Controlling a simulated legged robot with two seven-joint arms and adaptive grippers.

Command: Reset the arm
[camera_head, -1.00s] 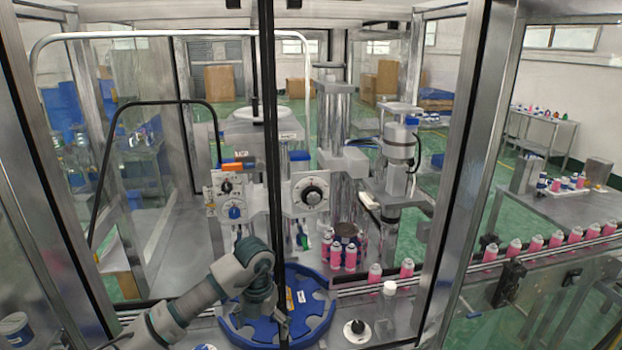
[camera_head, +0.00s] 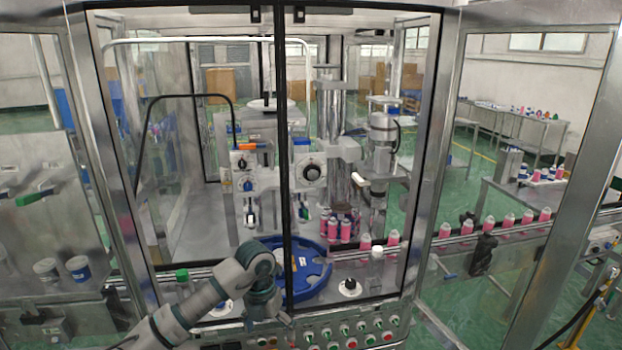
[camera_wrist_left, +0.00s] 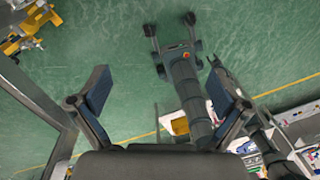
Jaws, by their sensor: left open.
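My left arm comes in from the lower left in the head view. Its gripper (camera_head: 272,314) is in front of the machine's glass doors, low over the button panel, and looks empty. In the left wrist view the left gripper (camera_wrist_left: 157,92) has its two fingers wide apart with nothing between them, above green floor. A dark grey limb (camera_wrist_left: 185,85) shows beyond the fingers there; I cannot tell what part it is. My right gripper does not show in the head view.
The crimping machine has a blue round turntable (camera_head: 310,272) and pink cans (camera_head: 346,230) behind a glass-and-metal frame. A conveyor with more pink cans (camera_head: 489,223) runs right. The button panel (camera_head: 350,328) lies at the front. A yellow object (camera_wrist_left: 28,28) stands on the floor.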

